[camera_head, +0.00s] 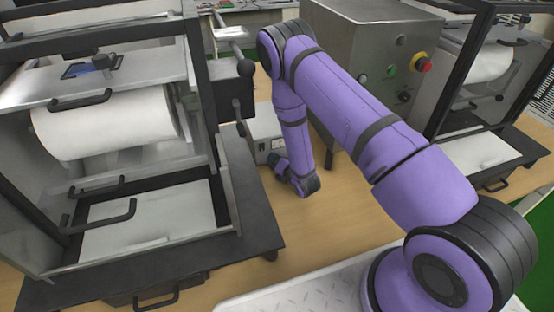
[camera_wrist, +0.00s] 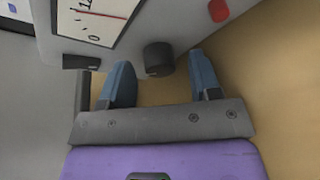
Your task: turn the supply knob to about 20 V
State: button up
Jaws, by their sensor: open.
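The power supply is a light grey box (camera_head: 264,130) on the bench in the head view, partly hidden by my arm. In the wrist view its front panel (camera_wrist: 125,52) shows a white meter (camera_wrist: 97,20) with a red line and printed numbers, seen tilted and cut off by the top edge. The supply knob (camera_wrist: 159,57) is a dark round knob below the meter. My gripper (camera_wrist: 160,73) is open, one blue-grey finger on each side of the knob in the picture, with visible gaps. Contact is not seen. In the head view my gripper (camera_head: 279,163) is at the box's front.
A red part (camera_wrist: 219,10) and a dark block (camera_wrist: 81,62) are also on the panel. A black-framed machine with a white roll (camera_head: 105,122) stands left. A metal cabinet (camera_head: 385,45) with a red button stands right. Bare wooden bench (camera_head: 320,225) lies in front.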

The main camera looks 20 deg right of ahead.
jog(key=shift+c, duration=0.2)
jog(key=c, duration=0.9)
jog(key=shift+m+y, duration=0.3)
jog(key=shift+m, duration=0.3)
jog(key=o, duration=0.9)
jog(key=shift+o, duration=0.2)
jog(key=shift+s, duration=0.1)
jog(key=v, duration=1)
jog(key=shift+s+d, duration=0.15)
jog(key=shift+s, duration=0.2)
